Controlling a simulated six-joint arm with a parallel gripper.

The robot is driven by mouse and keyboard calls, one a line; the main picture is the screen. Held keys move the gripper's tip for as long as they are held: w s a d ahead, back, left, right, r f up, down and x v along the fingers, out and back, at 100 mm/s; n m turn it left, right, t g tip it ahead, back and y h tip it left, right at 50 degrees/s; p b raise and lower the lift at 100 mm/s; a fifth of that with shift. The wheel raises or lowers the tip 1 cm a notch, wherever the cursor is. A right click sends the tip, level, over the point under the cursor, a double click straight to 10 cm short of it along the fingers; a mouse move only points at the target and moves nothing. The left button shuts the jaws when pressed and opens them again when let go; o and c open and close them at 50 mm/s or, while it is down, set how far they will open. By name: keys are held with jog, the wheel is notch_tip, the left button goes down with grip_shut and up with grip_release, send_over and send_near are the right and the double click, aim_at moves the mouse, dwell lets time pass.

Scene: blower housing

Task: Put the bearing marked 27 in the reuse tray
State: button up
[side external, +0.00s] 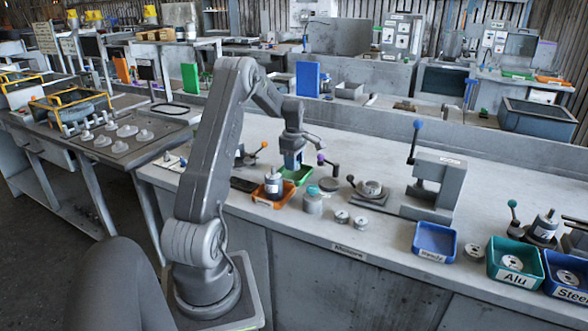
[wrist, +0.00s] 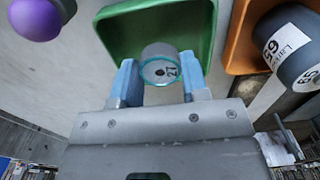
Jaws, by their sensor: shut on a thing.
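The bearing marked 27 (wrist: 160,66) is a small grey cylinder with a teal ring around its marked end face. My gripper (wrist: 159,76) is shut on it, with one blue finger on each side. The green tray (wrist: 207,22) lies beyond and beneath the bearing in the wrist view, and the bearing appears over its near part. In the side view my gripper (side external: 293,162) points down over the green tray (side external: 303,174). The bearing cannot be made out there. I see no readable label on the green tray, and the gap beneath the bearing is unclear.
An orange tray (side external: 258,197) beside the green one holds a dark cylinder with a white label (wrist: 287,47). A purple-knobbed lever (wrist: 36,18) stands on the other side. Small metal discs (side external: 342,217), a press (side external: 437,185) and a blue tray (side external: 434,241) are farther right.

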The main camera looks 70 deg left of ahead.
jog(key=shift+f, duration=1.25)
jog(key=shift+f, duration=0.1)
jog(key=o, duration=1.1)
